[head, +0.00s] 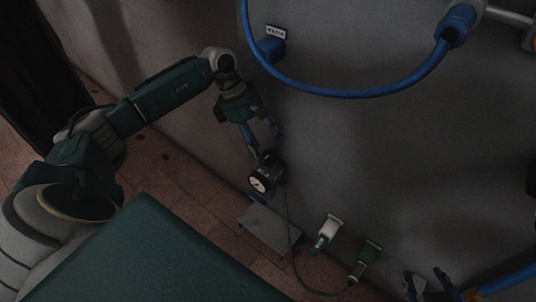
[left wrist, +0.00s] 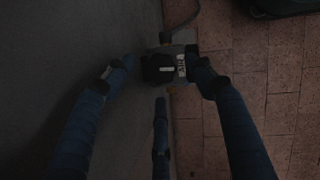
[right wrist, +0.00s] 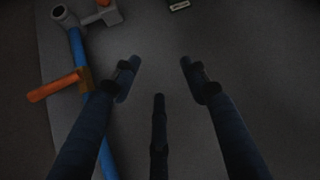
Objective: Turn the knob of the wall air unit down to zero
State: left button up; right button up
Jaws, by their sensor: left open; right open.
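The wall air unit (head: 262,182) is a small dark body with a round white gauge, low on the grey wall. Its dark top, where the knob seems to be, faces my left gripper (head: 262,146). In the left wrist view the unit (left wrist: 166,68) lies between and beyond the spread fingertips. My left gripper is open, with its fingers pointing down at the unit. I cannot tell whether they touch it. The knob's setting and the gauge reading are too small and dark to read. My right gripper (head: 428,284) is open and empty by the wall at bottom right.
A grey plate (head: 268,228) lies below the unit. A thin hose runs from the unit to a green connector (head: 366,258), beside a white one (head: 327,232). A thick blue hose (head: 345,93) loops above. In the right wrist view an orange lever (right wrist: 58,84) is near the fingers.

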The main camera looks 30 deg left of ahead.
aim_at(269, 155)
pick_arm(q)
jog(key=shift+x, duration=1.85)
pick_arm(e)
jog(key=w+r+t, duration=0.1)
jog(key=w+a+r+t, duration=0.1)
jog(key=w+r, duration=0.1)
jog(key=shift+a+r, duration=0.1)
pick_arm(q)
jog(key=shift+c, duration=0.2)
